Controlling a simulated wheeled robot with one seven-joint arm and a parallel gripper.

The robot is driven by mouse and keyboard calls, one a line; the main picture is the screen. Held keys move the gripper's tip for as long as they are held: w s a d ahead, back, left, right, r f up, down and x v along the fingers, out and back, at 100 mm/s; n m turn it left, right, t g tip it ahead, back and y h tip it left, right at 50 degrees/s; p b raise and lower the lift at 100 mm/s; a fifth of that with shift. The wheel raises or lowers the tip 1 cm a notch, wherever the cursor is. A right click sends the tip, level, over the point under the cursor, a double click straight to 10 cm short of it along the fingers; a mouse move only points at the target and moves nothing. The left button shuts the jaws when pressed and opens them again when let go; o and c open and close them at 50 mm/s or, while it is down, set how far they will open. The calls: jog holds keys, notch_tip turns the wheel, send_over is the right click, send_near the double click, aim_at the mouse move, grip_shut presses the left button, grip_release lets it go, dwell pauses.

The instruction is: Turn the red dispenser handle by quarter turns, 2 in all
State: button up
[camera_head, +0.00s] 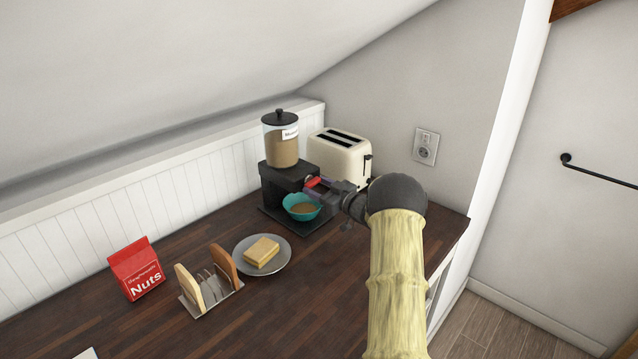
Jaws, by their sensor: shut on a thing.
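The dispenser stands at the back of the counter, with a clear jar (282,143) of brown contents on a black stand (285,178). Its red handle (314,183) shows as a small red part at the front right of the stand. My gripper (318,186) reaches in from the right and is shut on the red handle, hiding part of it. The handle's exact angle is hard to tell. A teal bowl (300,214) with brown contents sits on the stand's base below the handle.
A cream toaster (341,160) stands close behind my gripper. A plate (277,266) with bread (262,252), a toast rack (213,298) with slices and a red nuts packet (137,270) are left and in front. The counter's right edge (455,242) lies beyond my arm.

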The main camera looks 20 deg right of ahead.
jog(key=shift+f+m, duration=0.15)
jog(key=shift+m, duration=0.35)
jog(key=o, duration=1)
jog(key=shift+s, duration=0.1)
jog(key=b+v, duration=0.3)
jog(key=v, duration=1.4)
jog(key=shift+s, duration=0.15)
jog(key=shift+d, duration=0.1)
